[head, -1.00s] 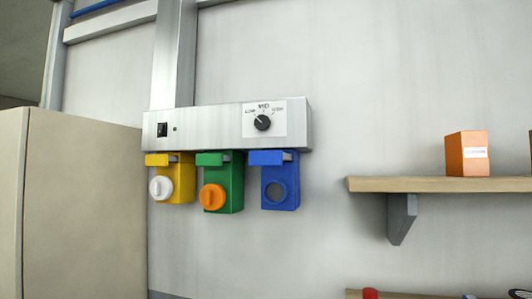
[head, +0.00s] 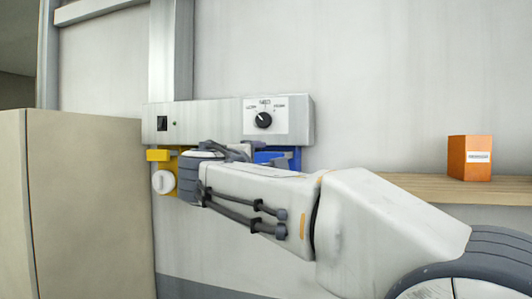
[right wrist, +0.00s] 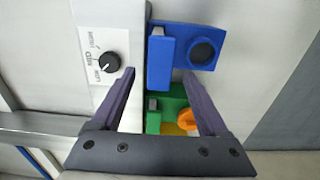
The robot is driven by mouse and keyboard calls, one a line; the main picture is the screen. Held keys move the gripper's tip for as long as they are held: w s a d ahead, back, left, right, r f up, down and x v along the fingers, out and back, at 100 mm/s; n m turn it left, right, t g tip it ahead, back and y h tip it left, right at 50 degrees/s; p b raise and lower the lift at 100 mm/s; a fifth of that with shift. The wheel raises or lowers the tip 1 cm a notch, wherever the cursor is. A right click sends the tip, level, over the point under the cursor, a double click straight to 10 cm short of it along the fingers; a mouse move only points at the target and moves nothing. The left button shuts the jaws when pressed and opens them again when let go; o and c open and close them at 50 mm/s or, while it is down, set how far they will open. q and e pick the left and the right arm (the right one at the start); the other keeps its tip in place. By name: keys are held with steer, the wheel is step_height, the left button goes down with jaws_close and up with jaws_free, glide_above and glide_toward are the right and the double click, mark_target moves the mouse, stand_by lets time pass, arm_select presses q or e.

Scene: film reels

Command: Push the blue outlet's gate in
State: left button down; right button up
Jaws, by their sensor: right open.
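The blue outlet (right wrist: 211,38) shows in the right wrist view with its dark round hole (right wrist: 202,50) bare. Its gate (right wrist: 161,62) is a blue block along the outlet's side by the panel, with a pale tab at one end. In the head view only the top of the blue outlet (head: 272,157) shows above my right arm. My right gripper (right wrist: 159,73) is open and empty, its two fingertips spread before the lower part of the blue outlet. Whether they touch it I cannot tell. My left gripper is out of view.
The green outlet (right wrist: 172,102) with its orange cap (right wrist: 187,120) lies between my fingers. A yellow outlet (head: 160,155) with a white cap (head: 163,182) hangs at the left. The metal panel (head: 215,113) carries a dial (head: 264,120). A shelf (head: 470,188) holds an orange box (head: 470,158).

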steer(key=p+x, duration=0.2)
steer(key=x, duration=0.4)
steer(key=shift+p, duration=0.4)
jaws_close()
stand_by(0.9)
